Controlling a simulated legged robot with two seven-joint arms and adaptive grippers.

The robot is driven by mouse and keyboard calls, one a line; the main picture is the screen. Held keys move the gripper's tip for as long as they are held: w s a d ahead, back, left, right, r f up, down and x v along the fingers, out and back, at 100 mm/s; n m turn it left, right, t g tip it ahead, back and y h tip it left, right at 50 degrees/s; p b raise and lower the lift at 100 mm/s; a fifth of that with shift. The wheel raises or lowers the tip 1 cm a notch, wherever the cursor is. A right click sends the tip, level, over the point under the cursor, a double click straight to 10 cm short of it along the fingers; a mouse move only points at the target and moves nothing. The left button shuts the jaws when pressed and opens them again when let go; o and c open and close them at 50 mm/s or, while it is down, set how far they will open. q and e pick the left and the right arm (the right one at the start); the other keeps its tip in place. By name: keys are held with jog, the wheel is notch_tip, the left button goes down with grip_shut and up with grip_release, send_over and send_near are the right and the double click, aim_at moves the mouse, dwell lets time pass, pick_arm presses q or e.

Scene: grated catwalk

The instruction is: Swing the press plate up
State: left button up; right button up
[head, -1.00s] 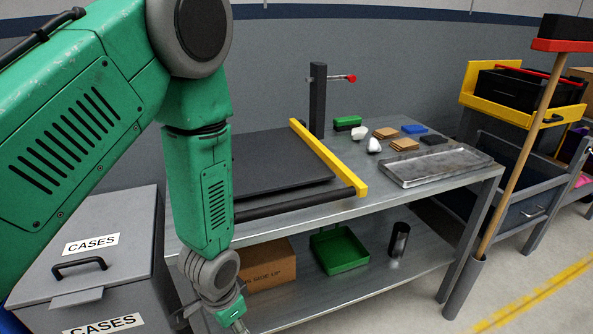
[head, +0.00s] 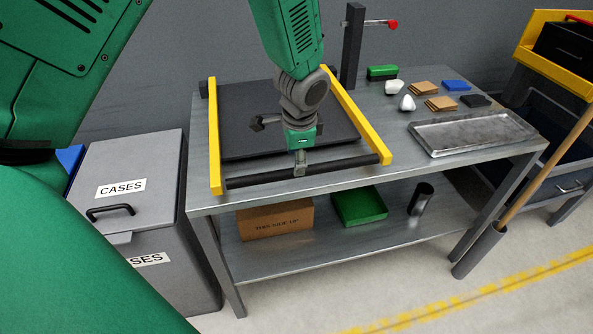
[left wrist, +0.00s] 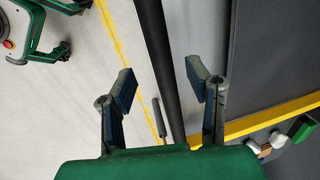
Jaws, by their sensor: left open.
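The press has a dark flat plate (head: 245,110) lying level on the workbench, with yellow side arms (head: 215,140) along its left and right edges. A black bar (head: 345,163) joins the arms across the front. My left gripper (head: 278,146) is over the front of the plate near the bar's middle, open and empty. In the left wrist view, the black bar (left wrist: 157,50) runs between the spread fingers of the left gripper (left wrist: 160,72) with a gap on each side. I cannot tell its exact depth from the fingertips. My right gripper is not in view.
A dark post (head: 352,45) with a red-tipped rod stands behind the plate. Small blocks and a metal tray (head: 470,134) lie right of it. A grey case box (head: 130,165) stands left of the bench. A broom (head: 540,160) leans at the right.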

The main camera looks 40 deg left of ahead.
pick_arm(q)
jog(key=f, duration=0.3)
jog(key=a+f, duration=0.1)
jog(key=f, duration=0.1)
jog(key=shift+w+f, duration=0.1)
jog(key=shift+w, duration=0.2)
grip_shut()
